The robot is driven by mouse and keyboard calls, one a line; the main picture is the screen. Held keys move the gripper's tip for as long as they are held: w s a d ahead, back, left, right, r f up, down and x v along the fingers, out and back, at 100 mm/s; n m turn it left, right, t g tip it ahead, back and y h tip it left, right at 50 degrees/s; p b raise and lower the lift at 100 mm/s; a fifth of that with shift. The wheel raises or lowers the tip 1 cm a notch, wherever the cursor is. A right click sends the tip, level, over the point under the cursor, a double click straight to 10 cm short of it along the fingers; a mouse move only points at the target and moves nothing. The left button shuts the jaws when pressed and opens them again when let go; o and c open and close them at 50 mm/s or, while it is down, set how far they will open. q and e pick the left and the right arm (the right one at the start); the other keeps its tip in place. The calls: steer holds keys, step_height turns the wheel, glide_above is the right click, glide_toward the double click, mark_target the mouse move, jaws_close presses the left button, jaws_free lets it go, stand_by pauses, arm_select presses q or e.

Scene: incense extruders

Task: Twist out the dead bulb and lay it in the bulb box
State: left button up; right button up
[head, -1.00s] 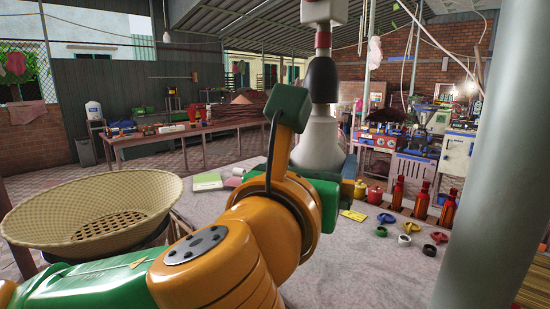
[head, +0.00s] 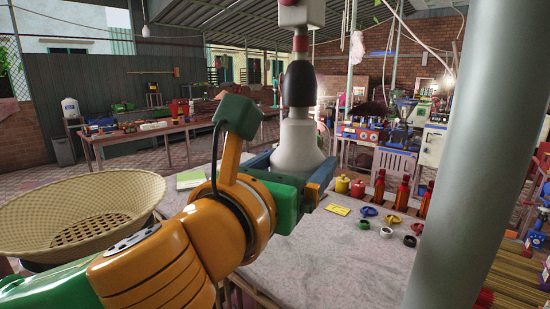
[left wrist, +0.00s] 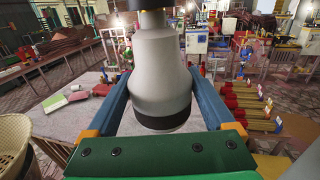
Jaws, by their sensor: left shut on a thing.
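The bulb (head: 298,148) is pale grey and hangs upright, its neck directly below a black socket (head: 299,84); I see no clear gap between them. My left gripper (head: 296,164) is shut on the wide lower part of the bulb, one blue finger on each side. In the left wrist view the bulb (left wrist: 160,70) fills the space between the two fingers (left wrist: 160,85), with a dark ring near its lower end. The green gripper body hides part of the bulb's bottom in the head view. My right gripper is out of view. I cannot make out a bulb box.
A woven basket (head: 75,215) stands at the left. A grey pillar (head: 447,150) rises at the right.

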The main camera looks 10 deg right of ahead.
arm_select(q)
steer(key=shift+r+h+p, duration=0.15)
steer(key=shift+h+p, duration=0.15)
steer(key=shift+p, duration=0.05)
steer(key=shift+m+g, duration=0.4)
steer(key=o, duration=0.9)
